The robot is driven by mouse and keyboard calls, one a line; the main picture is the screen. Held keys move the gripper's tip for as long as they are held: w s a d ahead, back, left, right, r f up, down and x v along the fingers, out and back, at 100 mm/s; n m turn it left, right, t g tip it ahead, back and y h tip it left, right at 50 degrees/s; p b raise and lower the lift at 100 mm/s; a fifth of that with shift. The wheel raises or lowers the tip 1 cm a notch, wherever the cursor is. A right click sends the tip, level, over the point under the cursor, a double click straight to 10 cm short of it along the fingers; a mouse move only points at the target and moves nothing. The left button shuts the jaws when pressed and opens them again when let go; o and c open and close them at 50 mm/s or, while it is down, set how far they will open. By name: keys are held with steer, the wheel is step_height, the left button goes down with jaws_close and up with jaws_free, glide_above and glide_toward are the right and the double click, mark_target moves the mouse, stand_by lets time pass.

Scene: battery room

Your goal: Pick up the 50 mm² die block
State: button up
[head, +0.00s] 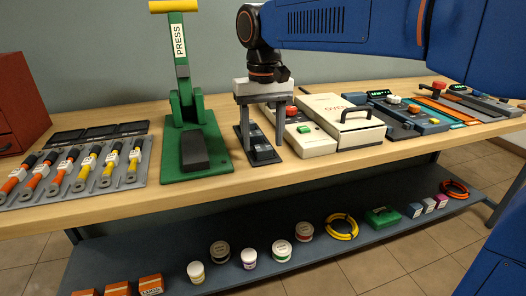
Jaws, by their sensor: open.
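My gripper (262,140) is open, pointing down over a narrow black rack (271,160) on the bench, just right of the green press. Its two grey fingers stand apart on either side of small dark die blocks (260,140) in the rack. The fingers partly hide the blocks, and I cannot read any size marks. I cannot tell which block is the 50 mm² one, or whether the fingers touch any block.
The green press (196,147) stands close on the left, its yellow-topped lever upright. A beige device (305,132) and an oven (340,125) stand close on the right. Cables in a grey tray (133,187) lie at the left.

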steer(key=shift+f, duration=0.9)
steer(key=c, duration=1.4)
steer(key=shift+o, duration=0.2)
steer(key=shift+r, duration=0.15)
